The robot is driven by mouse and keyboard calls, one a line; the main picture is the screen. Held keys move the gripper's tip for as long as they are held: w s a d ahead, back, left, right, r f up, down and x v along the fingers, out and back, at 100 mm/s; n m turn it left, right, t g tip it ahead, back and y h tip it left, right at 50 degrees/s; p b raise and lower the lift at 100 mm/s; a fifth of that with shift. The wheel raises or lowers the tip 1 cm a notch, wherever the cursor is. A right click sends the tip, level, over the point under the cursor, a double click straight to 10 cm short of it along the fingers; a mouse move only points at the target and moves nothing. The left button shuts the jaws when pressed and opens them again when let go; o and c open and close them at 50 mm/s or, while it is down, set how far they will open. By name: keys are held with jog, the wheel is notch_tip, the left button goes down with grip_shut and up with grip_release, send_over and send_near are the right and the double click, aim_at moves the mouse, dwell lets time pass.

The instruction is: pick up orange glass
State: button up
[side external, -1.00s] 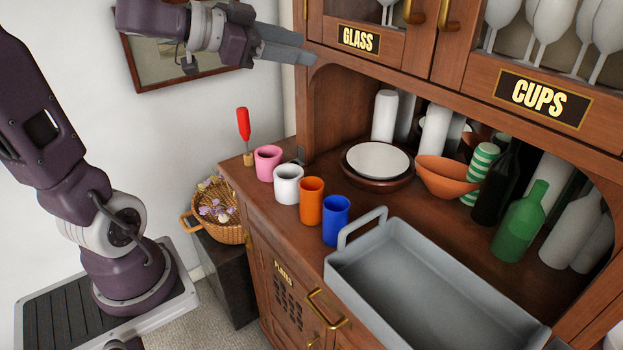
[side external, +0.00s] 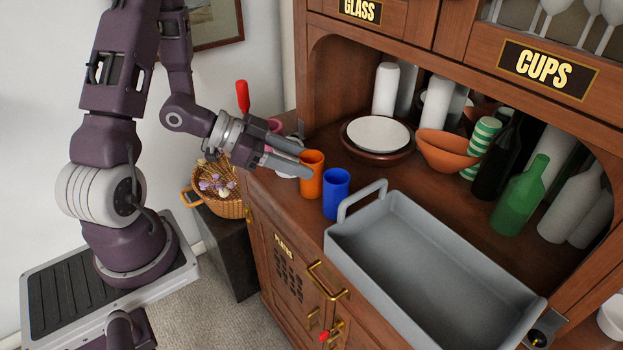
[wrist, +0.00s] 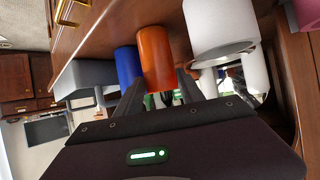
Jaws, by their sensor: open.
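The orange glass (side external: 313,180) stands upright on the wooden counter, between a white cup and a blue cup. My gripper (side external: 304,158) is open and low over the counter, its fingertips close to the left side of the orange glass. In the wrist view the orange glass (wrist: 156,55) lies ahead of my gripper (wrist: 160,88), lined up with the gap between the fingers. I cannot tell whether the fingertips touch it.
The blue cup (side external: 336,197) stands close on the right. The white cup (wrist: 215,28) and a pink cup (side external: 274,125) are partly hidden behind my gripper in the side view. A grey tray (side external: 432,300) lies to the right; a plate stack (side external: 378,134) stands behind.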

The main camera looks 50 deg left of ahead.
aim_at(312, 166)
jog(key=x, duration=0.3)
jog(key=shift+f, duration=0.2)
grip_shut()
jog(key=shift+r, duration=0.1)
